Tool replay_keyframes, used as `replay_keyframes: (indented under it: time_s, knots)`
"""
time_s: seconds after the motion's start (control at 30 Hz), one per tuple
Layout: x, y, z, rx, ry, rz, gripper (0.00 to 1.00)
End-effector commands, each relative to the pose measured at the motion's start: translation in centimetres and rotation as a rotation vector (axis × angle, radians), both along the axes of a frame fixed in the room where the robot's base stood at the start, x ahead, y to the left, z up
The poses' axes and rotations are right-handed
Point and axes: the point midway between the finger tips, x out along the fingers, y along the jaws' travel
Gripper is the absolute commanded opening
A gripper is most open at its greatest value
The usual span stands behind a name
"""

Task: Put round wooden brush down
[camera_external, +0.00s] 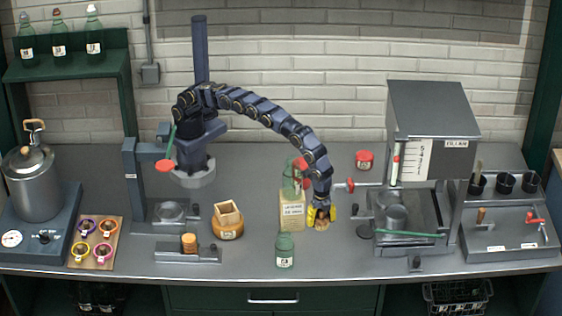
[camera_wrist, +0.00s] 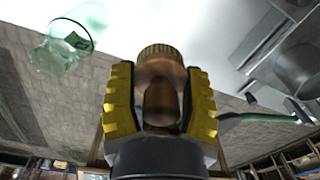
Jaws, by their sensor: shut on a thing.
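The round wooden brush (camera_wrist: 160,68) is upright in the middle of the wrist view, between the yellow pads of my gripper (camera_wrist: 160,100). In the external view my gripper (camera_external: 320,213) points down at the right side of the cream labelled box. The brush (camera_external: 321,225) shows just below the fingers as a small brown end. My gripper is shut on it. I cannot tell whether the brush touches the grey counter (camera_external: 335,262).
The cream box (camera_external: 292,213) stands just left of my gripper, with a green glass bottle (camera_external: 285,251) in front. The metal machine (camera_external: 420,215) with a green-handled tool (camera_external: 412,234) is at the right. The counter directly in front of my gripper is clear.

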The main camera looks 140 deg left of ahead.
Motion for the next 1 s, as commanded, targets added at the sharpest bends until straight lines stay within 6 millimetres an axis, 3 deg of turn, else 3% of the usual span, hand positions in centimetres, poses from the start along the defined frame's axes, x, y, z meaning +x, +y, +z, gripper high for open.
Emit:
replay_keyframes:
  time_s: [0.03, 0.17, 0.33, 0.67, 1.0]
  knots:
    - [0.2, 0.0, 1.8, 0.000, -0.011, 0.000, 0.17]
    - [0.2, 0.0, 5.8, 0.000, -0.010, 0.000, 0.17]
    - [0.1, 0.0, 8.4, 0.000, -0.003, 0.000, 0.17]
    - [0.1, 0.0, 11.0, 0.000, -0.007, 0.000, 0.17]
    - [-1.1, 2.5, 11.6, 0.008, 0.000, 0.030, 0.17]
